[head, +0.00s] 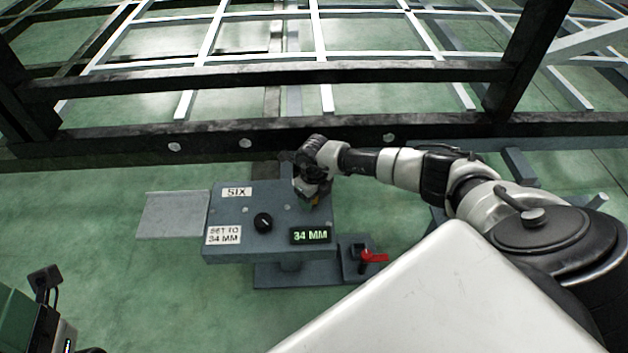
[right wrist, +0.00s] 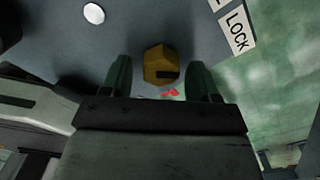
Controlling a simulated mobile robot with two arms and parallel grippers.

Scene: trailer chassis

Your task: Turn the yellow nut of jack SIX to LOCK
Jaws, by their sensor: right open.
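The jack SIX box (head: 285,215) is a blue-grey box with a "SIX" label (head: 237,192) on its top. The yellow nut (right wrist: 158,65) shows in the right wrist view, with a dark mark on its lower right side. In the head view only a bit of yellow (head: 315,201) shows below my right gripper (head: 312,190). My right gripper (right wrist: 160,72) is open, with one finger on each side of the nut; I cannot tell whether they touch it. A "LOCK" label (right wrist: 237,30) lies up and right of the nut. I do not make out my left gripper.
The box also carries a black knob (head: 263,222), a "SET TO 34 MM" label (head: 223,235) and a display reading "34 MM" (head: 310,235). A red handle (head: 373,256) sits low at its right. A dark chassis beam (head: 240,140) runs behind. Green floor (head: 140,290) is clear at front left.

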